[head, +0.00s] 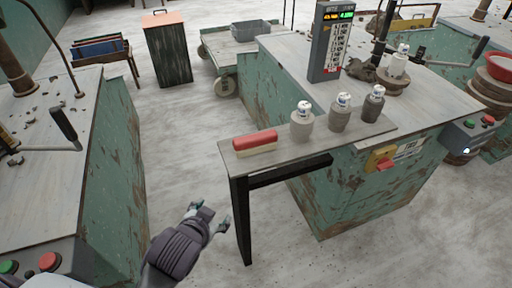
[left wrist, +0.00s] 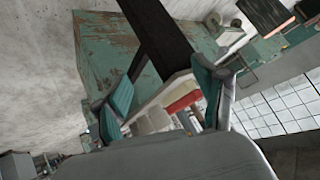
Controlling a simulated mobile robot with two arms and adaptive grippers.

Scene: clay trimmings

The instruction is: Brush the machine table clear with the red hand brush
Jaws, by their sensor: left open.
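The red hand brush (head: 255,142) lies on a grey shelf (head: 232,165) at the near left end of the machine table (head: 425,97). Its red back is up, with a pale strip below. My left gripper (head: 212,214) is open and empty, in front of the shelf and apart from the brush. In the left wrist view, its teal fingers (left wrist: 165,98) are spread, and the red brush (left wrist: 183,102) shows beyond, between them. A brown lump (head: 361,70) lies on the machine table beside the wheel; small trimmings are hard to make out. My right gripper is not in view.
Several grey bottles (head: 340,113) stand on the shelf right of the brush. A black leg (head: 241,215) supports the shelf close to my gripper. A display post (head: 326,45) rises behind. Another table (head: 45,170) with brown bits stands at left; open floor lies between.

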